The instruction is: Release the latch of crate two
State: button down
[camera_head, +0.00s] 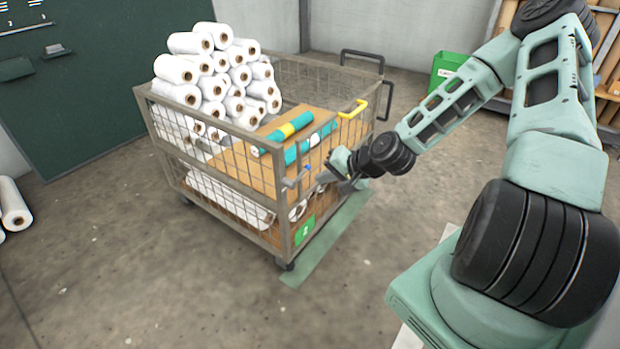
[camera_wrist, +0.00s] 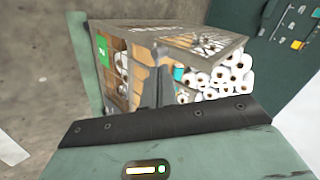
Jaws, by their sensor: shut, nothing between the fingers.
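Crate two (camera_head: 284,242) is a wire-mesh trolley on castors with a green "2" plate (camera_head: 304,229) low on its near corner. A small blue-grey lever (camera_head: 291,183) sits on its right-hand side and may be the latch; I cannot tell whether it is latched. My gripper (camera_head: 318,182) is at that side, just right of the lever, with its fingers shut and empty. Whether it touches the crate is unclear. In the wrist view the shut fingers (camera_wrist: 165,72) point at the crate (camera_wrist: 200,40), whose green plate (camera_wrist: 103,52) shows at left.
White rolls (camera_head: 215,75) are piled inside the crate, with green-wrapped rolls (camera_head: 283,132) on a brown board. A yellow handle (camera_head: 354,108) tops the right-hand side. A green strip (camera_head: 325,245) lies on the floor there. A green bin (camera_head: 445,68) stands behind.

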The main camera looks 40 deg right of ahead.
jog(key=w+d+f+m+t+h, duration=0.1)
jog(key=d+m+t+h, duration=0.15)
jog(key=d, duration=0.35)
jog(key=b, duration=0.2)
send_near(304, 173)
jog(key=shift+m+g+y, duration=0.25)
jog(key=shift+y, duration=0.1)
jog(key=x, duration=0.7)
jog(key=shift+d+r, duration=0.15)
jog(key=shift+r, duration=0.05)
jog(key=shift+w+d+f+m+y+b, duration=0.15)
jog(key=shift+d+f+m+y+b, duration=0.15)
jog(key=shift+f+m+y+b, duration=0.25)
